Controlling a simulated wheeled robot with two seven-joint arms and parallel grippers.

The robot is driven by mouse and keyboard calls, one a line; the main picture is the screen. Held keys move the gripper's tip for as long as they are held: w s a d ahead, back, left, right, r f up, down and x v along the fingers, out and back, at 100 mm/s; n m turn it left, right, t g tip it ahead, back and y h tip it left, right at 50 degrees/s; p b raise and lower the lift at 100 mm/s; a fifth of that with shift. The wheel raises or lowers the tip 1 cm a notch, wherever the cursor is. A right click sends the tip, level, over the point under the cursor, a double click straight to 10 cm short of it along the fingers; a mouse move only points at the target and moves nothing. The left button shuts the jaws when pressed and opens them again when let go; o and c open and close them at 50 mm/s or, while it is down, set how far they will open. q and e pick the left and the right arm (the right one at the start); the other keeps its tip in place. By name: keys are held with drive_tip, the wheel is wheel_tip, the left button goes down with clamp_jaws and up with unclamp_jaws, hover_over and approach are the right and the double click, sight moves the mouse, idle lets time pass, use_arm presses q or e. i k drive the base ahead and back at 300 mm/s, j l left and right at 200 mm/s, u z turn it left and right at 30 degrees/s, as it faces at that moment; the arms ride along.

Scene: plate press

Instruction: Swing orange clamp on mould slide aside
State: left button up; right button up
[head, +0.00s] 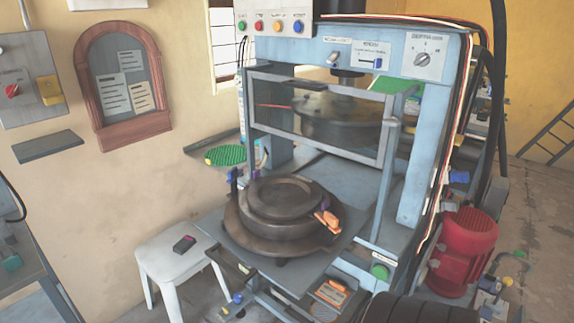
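The orange clamp (328,220) is on the front right rim of the round brown mould (276,228). A small purple piece shows just above the clamp. The mould sits on the flat grey slide (232,236), which juts out at the front of the blue press (414,165). A dark blue upright piece (234,180) stands at the mould's left rim. Neither of my grippers is in view. I cannot tell from this view whether the clamp is tight against the mould.
A framed guard (322,144) crosses the press opening behind the mould. A red motor (463,250) is at the right. Orange items (331,292) lie below the slide.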

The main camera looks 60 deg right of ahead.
sight(328, 219)
drive_tip(key=z, duration=2.05)
